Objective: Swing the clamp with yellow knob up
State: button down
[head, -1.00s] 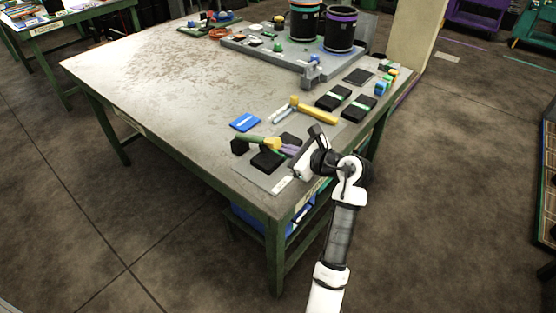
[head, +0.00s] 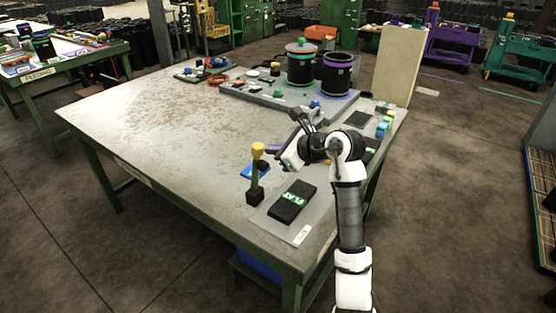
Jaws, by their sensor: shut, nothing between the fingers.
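The clamp with the yellow knob (head: 258,149) stands on its black base near the table's front edge. Its dark green arm points up, with the knob at the top. A black block marked FLAT (head: 292,203) lies uncovered to its right, on a grey plate (head: 284,229). I cannot tell whether the fingers touch the knob.
A blue pad (head: 255,171) lies behind the clamp. Two black drums (head: 337,76) stand on a grey board farther back. The table (head: 165,125) is clear on the left.

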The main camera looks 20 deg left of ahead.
jog(key=a+h, duration=0.1)
jog(key=w+a+r+g+h+p, duration=0.1)
jog(key=a, duration=0.1)
jog(key=w+a+r+h, duration=0.1)
jog(key=a, duration=0.1)
jog(key=shift+p, duration=0.35)
jog(key=shift+a+g+h, duration=0.4)
jog(key=shift+h, duration=0.2)
jog(key=shift+a, duration=0.1)
jog(key=shift+r, duration=0.15)
jog(key=shift+w+r+p, duration=0.1)
jog(key=shift+r+p, duration=0.25)
jog(key=shift+p, duration=0.1)
notch_tip(320, 180, up, 2)
jog(key=a+p, duration=0.2)
notch_tip(320, 180, up, 6)
jog(key=p, duration=0.2)
send_over(256, 143)
jog(key=w+a, duration=0.2)
jog(key=a, duration=0.1)
jog(key=shift+s, duration=0.2)
jog(key=shift+d, duration=0.1)
